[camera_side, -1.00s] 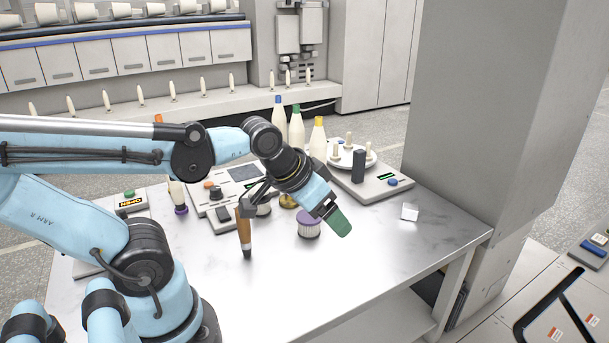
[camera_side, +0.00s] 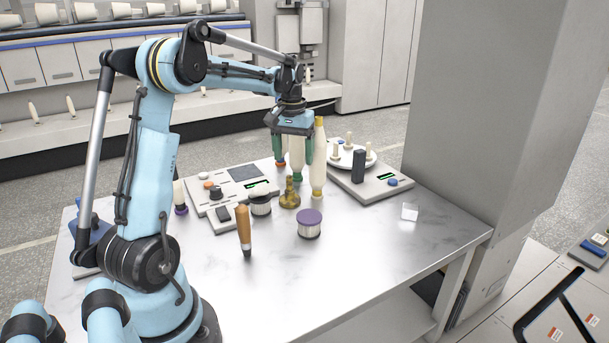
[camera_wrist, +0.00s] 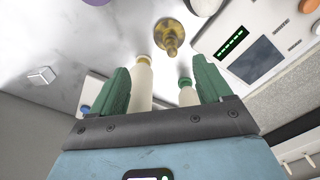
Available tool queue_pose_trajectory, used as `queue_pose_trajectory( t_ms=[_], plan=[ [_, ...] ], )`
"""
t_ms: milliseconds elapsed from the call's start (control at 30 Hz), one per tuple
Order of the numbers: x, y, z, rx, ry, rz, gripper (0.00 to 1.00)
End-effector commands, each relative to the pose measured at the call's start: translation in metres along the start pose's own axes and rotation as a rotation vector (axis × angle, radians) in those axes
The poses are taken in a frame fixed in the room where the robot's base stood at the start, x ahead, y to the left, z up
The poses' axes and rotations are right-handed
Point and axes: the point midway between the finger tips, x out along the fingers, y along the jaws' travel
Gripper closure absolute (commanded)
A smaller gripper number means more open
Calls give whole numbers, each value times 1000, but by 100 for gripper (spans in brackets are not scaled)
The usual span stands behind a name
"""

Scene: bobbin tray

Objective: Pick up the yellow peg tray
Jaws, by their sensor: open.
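I see no plainly yellow tray. A round white tray (camera_side: 345,163) with several cream pegs (camera_side: 349,140) sits on a grey device at the right. A small brass-yellow piece with a knob (camera_side: 290,196) stands mid-table; the wrist view shows it ahead of my fingers (camera_wrist: 168,36). My gripper (camera_side: 292,160) is open, pointing down over the tall cones behind the brass piece. The yellow-ended cone (camera_side: 319,160) stands upright just right of it. The green-ended cone (camera_side: 297,157) is partly hidden behind it. Both show between the green fingers in the wrist view (camera_wrist: 160,68); contact is unclear.
A brown-handled tool (camera_side: 244,228), a purple-topped spool (camera_side: 309,223) and a dark-rimmed spool (camera_side: 260,203) stand nearby. A grey panel (camera_side: 222,189) lies at the left and a clear cube (camera_side: 409,212) at the right. The table's front is clear. A pillar (camera_side: 490,110) rises at the right.

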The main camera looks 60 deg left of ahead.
Motion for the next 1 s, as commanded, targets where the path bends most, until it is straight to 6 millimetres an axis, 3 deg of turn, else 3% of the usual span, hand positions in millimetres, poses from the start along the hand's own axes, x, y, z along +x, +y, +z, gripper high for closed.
queue_pose_trajectory(
  t_ms=[200,533,833,1000],
  plan=[
    [13,-18,-10,-46,-36,-4,22],
    [58,-18,-9,-45,-36,-4,22],
    [81,-18,-8,-44,-35,-4,22],
    [108,-18,-7,-44,-35,-4,22]
  ],
)
